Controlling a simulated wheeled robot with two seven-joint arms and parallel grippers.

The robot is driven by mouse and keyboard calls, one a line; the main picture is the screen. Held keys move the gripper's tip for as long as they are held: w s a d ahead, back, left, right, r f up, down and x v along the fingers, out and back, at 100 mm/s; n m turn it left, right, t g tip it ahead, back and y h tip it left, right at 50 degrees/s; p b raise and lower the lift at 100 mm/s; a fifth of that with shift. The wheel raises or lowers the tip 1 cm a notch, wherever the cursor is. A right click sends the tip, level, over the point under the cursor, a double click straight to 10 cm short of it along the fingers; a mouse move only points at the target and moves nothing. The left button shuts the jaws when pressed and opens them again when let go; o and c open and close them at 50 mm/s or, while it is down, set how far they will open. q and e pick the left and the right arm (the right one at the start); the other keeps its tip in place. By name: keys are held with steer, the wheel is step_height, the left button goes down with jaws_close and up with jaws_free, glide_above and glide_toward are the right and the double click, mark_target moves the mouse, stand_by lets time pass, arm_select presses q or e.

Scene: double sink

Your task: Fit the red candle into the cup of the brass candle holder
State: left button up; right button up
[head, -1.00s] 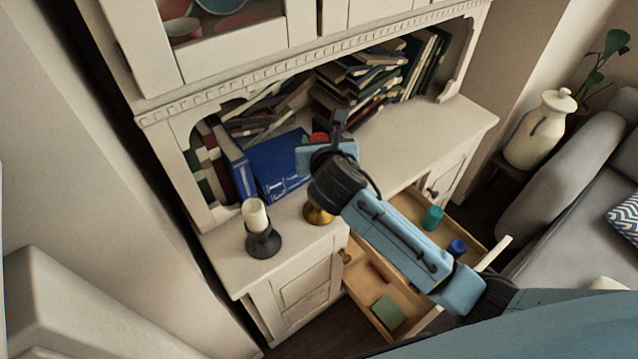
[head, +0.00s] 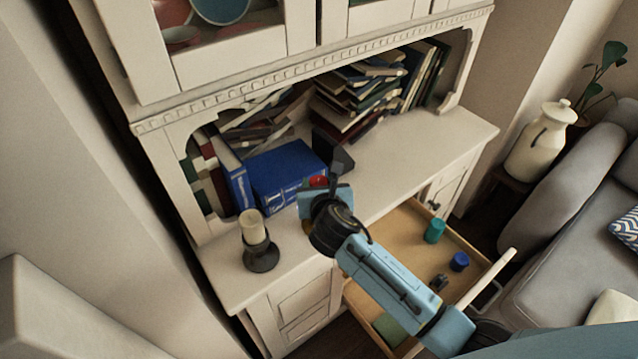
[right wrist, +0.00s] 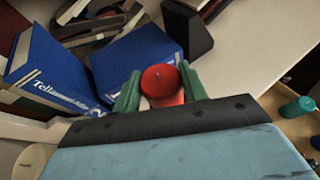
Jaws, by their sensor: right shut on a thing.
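The red candle (right wrist: 162,84) stands between the two green fingers of my right gripper (right wrist: 160,92) in the right wrist view, its round top and wick facing the camera. The gripper is shut on it. In the head view only a bit of the red candle (head: 318,181) shows above my right gripper (head: 322,186), which is over the cabinet counter in front of the blue books. The brass candle holder cannot be made out clearly now; my right gripper and wrist cover that part of the counter. Whether candle and holder touch cannot be told. My left gripper is not in view.
A cream candle (head: 253,227) in a black holder (head: 261,257) stands left on the counter (head: 425,145). Blue books (head: 285,175) and a black block (head: 331,151) are behind the gripper. An open drawer (head: 410,222) lies below. The counter's right part is clear.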

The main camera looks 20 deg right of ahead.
steer(key=shift+f, duration=0.15)
steer(key=o, duration=1)
steer(key=shift+s+r, duration=0.2)
steer(key=shift+r, duration=0.05)
steer(key=p+v, duration=0.1)
steer(key=v, duration=1)
steer(key=shift+s+p, duration=0.3)
steer(key=shift+p, duration=0.1)
